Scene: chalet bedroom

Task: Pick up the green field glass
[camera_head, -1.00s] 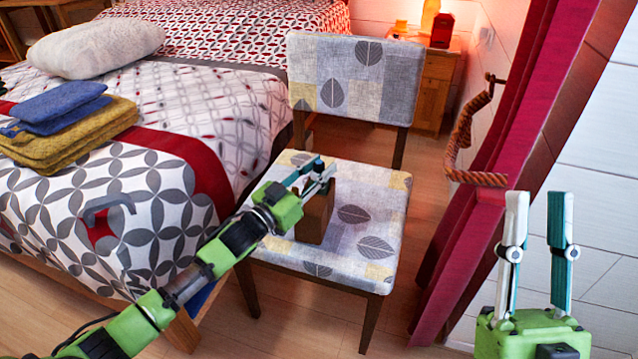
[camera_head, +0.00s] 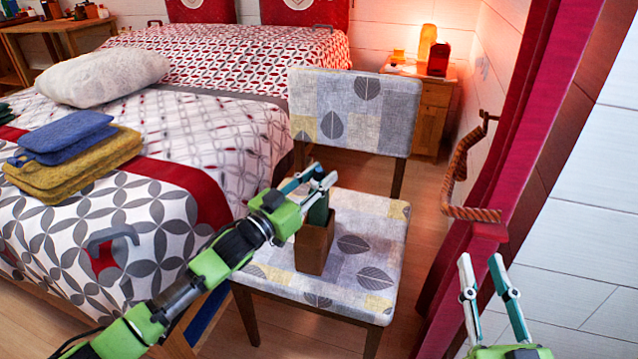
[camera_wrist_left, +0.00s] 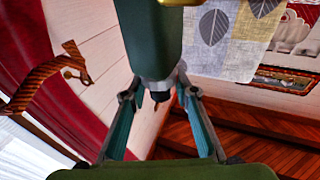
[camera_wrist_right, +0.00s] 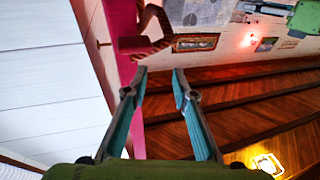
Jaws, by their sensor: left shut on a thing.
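The green field glass (camera_head: 319,212) rises above a brown open-topped box (camera_head: 313,248) on the chair seat. My left gripper (camera_head: 322,182) is shut on the upper part of the field glass. I cannot tell whether its lower end is still inside the box. In the left wrist view the field glass (camera_wrist_left: 150,38) fills the top middle, close beyond the fingers, with a dark and metallic end toward me. My right gripper (camera_head: 479,258) is open and empty at the lower right. It also shows open in the right wrist view (camera_wrist_right: 160,75).
The patterned chair (camera_head: 365,285) stands beside the bed (camera_head: 160,225), which holds folded blue and yellow towels (camera_head: 70,150) and a pillow (camera_head: 103,76). A red curtain (camera_head: 495,180) and a rope tieback (camera_head: 456,175) are near my right gripper. Floor shows between chair and curtain.

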